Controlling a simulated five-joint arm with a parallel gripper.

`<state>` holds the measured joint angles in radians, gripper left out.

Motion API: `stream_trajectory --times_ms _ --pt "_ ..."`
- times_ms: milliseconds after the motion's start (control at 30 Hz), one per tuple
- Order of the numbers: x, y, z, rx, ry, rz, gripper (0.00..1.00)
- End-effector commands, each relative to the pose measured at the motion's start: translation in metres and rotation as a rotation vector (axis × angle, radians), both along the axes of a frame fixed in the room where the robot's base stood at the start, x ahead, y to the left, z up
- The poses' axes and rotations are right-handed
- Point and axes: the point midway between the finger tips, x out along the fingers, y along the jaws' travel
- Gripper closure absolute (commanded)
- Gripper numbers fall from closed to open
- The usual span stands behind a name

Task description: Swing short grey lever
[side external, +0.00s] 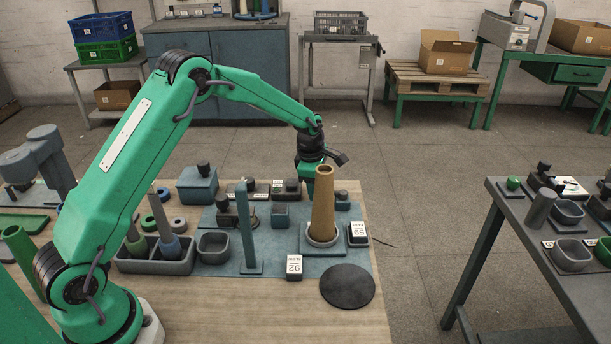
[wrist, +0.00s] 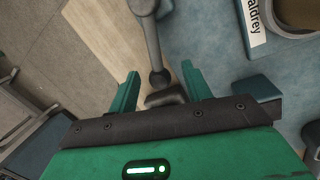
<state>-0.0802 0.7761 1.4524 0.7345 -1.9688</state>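A short grey lever (wrist: 152,45) shows in the wrist view as a rod with a rounded end at the top edge and a round joint lower down. Its lower part lies between the two green fingers of my gripper (wrist: 159,76), which stand apart with gaps on both sides. A dark block sits just below the joint. In the side view my gripper (side external: 310,184) points down behind the tall brown cone (side external: 323,205). The lever cannot be made out there; the cone and gripper may hide it.
A black disc (side external: 347,286) lies in front. A second table (side external: 500,215) stands at the right.

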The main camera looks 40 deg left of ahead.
Motion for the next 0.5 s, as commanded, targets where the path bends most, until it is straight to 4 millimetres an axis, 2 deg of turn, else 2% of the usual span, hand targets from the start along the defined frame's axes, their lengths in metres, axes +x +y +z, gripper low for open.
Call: stream_trajectory --times_ms 333,500 --pt "-0.001 0.002 0.002 0.000 0.000 0.003 0.52" --pt "-0.002 0.002 0.012 0.000 -0.001 0.004 0.52"
